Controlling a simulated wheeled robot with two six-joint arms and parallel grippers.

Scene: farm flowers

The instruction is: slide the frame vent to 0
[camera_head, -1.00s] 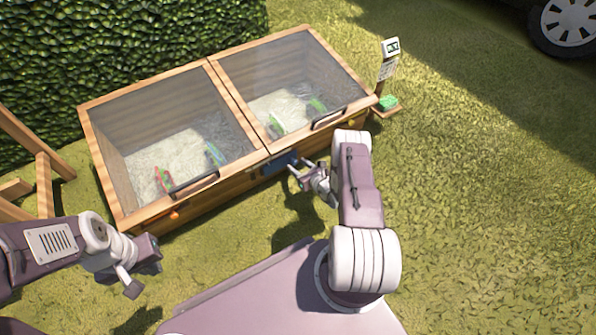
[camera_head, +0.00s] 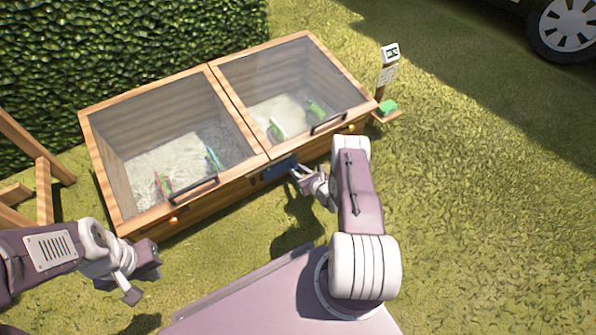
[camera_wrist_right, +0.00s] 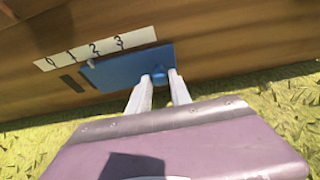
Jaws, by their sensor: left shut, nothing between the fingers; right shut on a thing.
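The frame vent is a blue sliding plate (camera_head: 279,168) low on the front of the wooden cold frame (camera_head: 225,195). In the right wrist view the plate (camera_wrist_right: 118,70) lies under a white scale strip (camera_wrist_right: 95,48) marked 0 to 3. Dark slots (camera_wrist_right: 72,83) show left of the plate. My right gripper (camera_head: 299,174) is shut on the plate's blue knob (camera_wrist_right: 160,78), with a finger at each side of it. My left gripper (camera_head: 146,275) is shut and empty, at lower left, apart from the frame.
Two glazed lids with dark handles (camera_head: 194,189) cover the frame, with plants inside. A small post with a display (camera_head: 390,52) and a green block (camera_head: 387,107) stands at its right end. A wooden structure (camera_head: 40,190) is at left. The grass at right is clear.

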